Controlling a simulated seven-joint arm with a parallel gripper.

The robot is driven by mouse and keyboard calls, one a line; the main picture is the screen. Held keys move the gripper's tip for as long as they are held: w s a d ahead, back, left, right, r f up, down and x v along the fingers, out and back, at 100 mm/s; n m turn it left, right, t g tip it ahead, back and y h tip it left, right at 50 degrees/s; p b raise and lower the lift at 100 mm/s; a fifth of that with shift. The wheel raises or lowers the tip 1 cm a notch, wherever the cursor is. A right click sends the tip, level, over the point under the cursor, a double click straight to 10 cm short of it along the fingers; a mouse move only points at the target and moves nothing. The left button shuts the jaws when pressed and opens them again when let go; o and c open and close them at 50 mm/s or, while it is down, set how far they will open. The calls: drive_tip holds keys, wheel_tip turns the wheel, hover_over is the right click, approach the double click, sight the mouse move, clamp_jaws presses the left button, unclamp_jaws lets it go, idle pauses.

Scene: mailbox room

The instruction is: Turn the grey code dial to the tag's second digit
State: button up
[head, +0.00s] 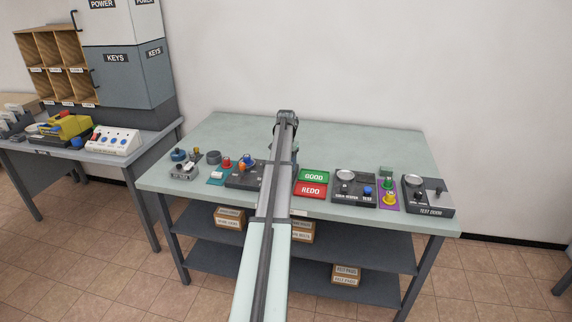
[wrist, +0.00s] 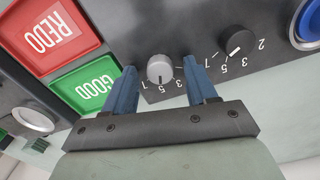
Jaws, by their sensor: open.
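The grey code dial (wrist: 160,69) is a small round knob on a dark panel in the wrist view, with white digits printed around its lower and right side. The small digits and the exact setting are hard to read. My gripper (wrist: 161,72) is open, with one blue finger on each side of the grey dial and a gap showing on both sides. In the head view my arm hides the dial, and part of the dark panel (head: 242,181) shows left of the arm. I cannot make out a tag with digits.
A black dial (wrist: 236,43) with its own digits sits right of the grey one, and a blue button (wrist: 308,22) lies farther right. The red REDO (head: 311,191) and green GOOD (head: 314,176) trays adjoin the panel. The back of the table (head: 365,143) is clear.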

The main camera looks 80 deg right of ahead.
wheel_tip(320, 180, up, 14)
drive_tip(key=shift+f, duration=0.15)
idle(0.4)
idle(0.4)
